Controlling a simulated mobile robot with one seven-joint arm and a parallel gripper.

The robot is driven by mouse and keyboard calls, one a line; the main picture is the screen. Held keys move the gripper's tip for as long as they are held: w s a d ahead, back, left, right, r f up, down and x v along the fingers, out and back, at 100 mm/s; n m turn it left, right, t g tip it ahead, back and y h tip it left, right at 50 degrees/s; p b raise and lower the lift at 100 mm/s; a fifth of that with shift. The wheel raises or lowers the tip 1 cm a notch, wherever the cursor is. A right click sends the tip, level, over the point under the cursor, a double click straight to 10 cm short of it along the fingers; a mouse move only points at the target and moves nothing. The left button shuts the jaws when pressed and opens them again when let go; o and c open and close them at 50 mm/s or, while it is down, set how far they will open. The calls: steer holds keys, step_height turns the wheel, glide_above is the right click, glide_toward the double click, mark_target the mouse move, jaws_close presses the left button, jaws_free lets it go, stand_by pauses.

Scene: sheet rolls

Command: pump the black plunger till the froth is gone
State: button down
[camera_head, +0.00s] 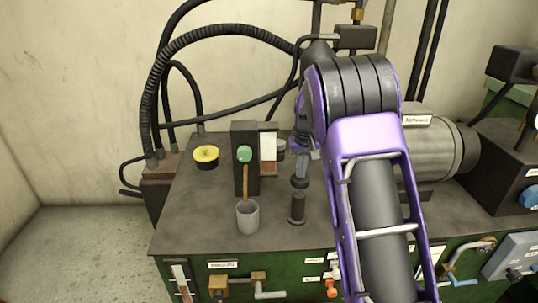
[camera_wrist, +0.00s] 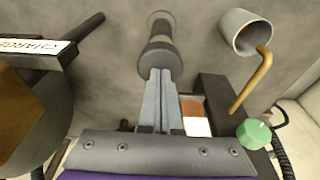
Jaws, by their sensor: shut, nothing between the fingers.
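The black plunger (camera_head: 297,207) stands upright on the dark top of the machine, with a wider round head (camera_head: 300,182). In the wrist view the plunger (camera_wrist: 159,28) is directly beyond my fingertips. My gripper (camera_head: 301,172) is shut and empty, pointing down over the plunger's head. In the wrist view the fingertips (camera_wrist: 160,73) meet the head's outline; I cannot tell whether they touch it. Behind and left of the plunger is a small gauge window (camera_head: 268,150), white above and brown below. It also shows in the wrist view (camera_wrist: 196,126). I cannot make out froth texture in it.
A grey cup (camera_head: 247,217) stands left of the plunger under a brass spout (camera_head: 246,184). A green knob (camera_head: 244,153) tops the dark block there. A yellow cap (camera_head: 206,153) is farther left. A metal motor (camera_head: 425,150) stands right, beyond my arm. Black hoses (camera_head: 150,85) rise behind.

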mark_target(300, 180)
steer(key=shift+s+f+b, duration=0.1)
steer(key=shift+f+b, duration=0.95)
steer(key=shift+f, duration=1)
steer(key=shift+w+p+v, duration=0.2)
steer(key=shift+p+v, duration=0.45)
steer(key=shift+v, duration=0.3)
steer(key=shift+w+p+v, duration=0.2)
steer(key=shift+p+v, duration=0.5)
steer(key=shift+v, duration=0.25)
steer(key=shift+w+p+v, duration=0.2)
steer(key=shift+p+v, duration=0.45)
steer(key=shift+v, duration=0.35)
steer(key=shift+w, duration=0.1)
steer(key=shift+r+p, duration=0.15)
steer(key=shift+p, duration=0.15)
stand_by(0.6)
